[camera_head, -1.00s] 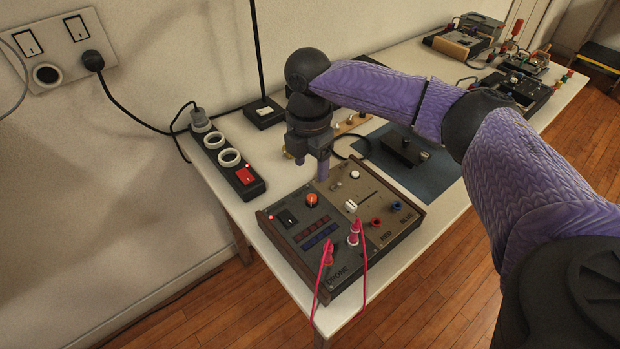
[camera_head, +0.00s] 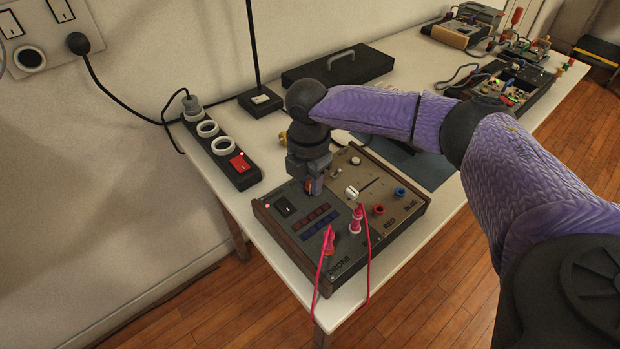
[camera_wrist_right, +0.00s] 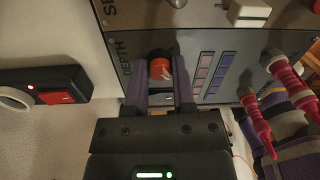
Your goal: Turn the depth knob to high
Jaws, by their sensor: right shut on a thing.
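The depth knob (camera_wrist_right: 160,69) is a small orange-red round knob beside the printed word DEPTH in the right wrist view. In the head view only a sliver of the knob (camera_head: 309,186) shows. It sits on the console (camera_head: 398,181), a grey and tan panel with wooden sides. My right gripper (camera_head: 315,187) points down onto the knob. Its two fingers (camera_wrist_right: 160,84) stand on either side of the knob and are shut on it. The knob's pointer and any scale marks are too small or hidden to read. My left gripper is not in view.
Near the knob are a black rocker switch (camera_head: 285,207), a white slider cap (camera_head: 351,192) and a white knob (camera_head: 355,160). Pink plugs (camera_head: 356,220) with leads stand at the console's front. A power strip (camera_head: 223,150) lies left, a black case (camera_head: 338,67) behind.

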